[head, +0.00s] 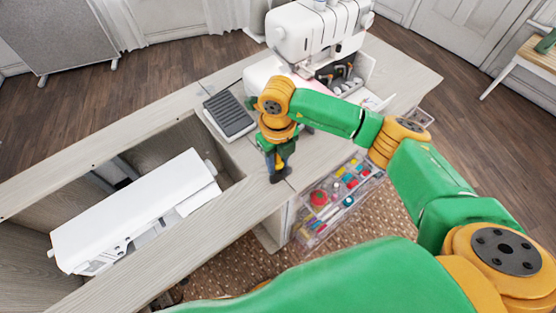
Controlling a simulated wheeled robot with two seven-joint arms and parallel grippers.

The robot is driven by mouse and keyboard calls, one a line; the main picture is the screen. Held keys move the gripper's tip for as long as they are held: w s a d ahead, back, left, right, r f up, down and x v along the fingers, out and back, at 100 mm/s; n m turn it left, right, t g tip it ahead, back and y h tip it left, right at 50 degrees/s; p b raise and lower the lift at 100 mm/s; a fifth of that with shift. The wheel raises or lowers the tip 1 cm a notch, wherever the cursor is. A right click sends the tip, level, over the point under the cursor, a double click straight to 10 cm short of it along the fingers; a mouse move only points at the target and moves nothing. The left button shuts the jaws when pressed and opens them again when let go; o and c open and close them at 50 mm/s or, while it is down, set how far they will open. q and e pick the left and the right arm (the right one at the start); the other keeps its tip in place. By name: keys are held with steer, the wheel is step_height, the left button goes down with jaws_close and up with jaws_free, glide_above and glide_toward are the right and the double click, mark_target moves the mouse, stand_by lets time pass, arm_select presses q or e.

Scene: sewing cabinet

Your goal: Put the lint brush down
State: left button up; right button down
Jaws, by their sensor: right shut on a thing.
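My right gripper (277,161) points down over the front strip of the cabinet top, right of the open well. It is shut on a small dark thing (281,176), which I take to be the lint brush. Only its lower end shows. The gripper and wrist cover the rest, and I cannot tell whether it touches the wooden cabinet top (232,212). My left gripper is not in view.
A grey ribbed pedal (229,114) lies just left of the wrist. A white sewing machine (310,38) stands behind. Another white machine (135,210) sits in the open well. A clear drawer of colourful sewing supplies (338,198) is at front right.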

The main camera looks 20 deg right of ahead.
steer(key=shift+f, duration=0.4)
steer(key=shift+f, duration=0.1)
steer(key=shift+f+b, duration=0.15)
steer(key=shift+b, duration=0.15)
steer(key=c, duration=0.6)
jaws_free()
steer(key=shift+o, duration=0.2)
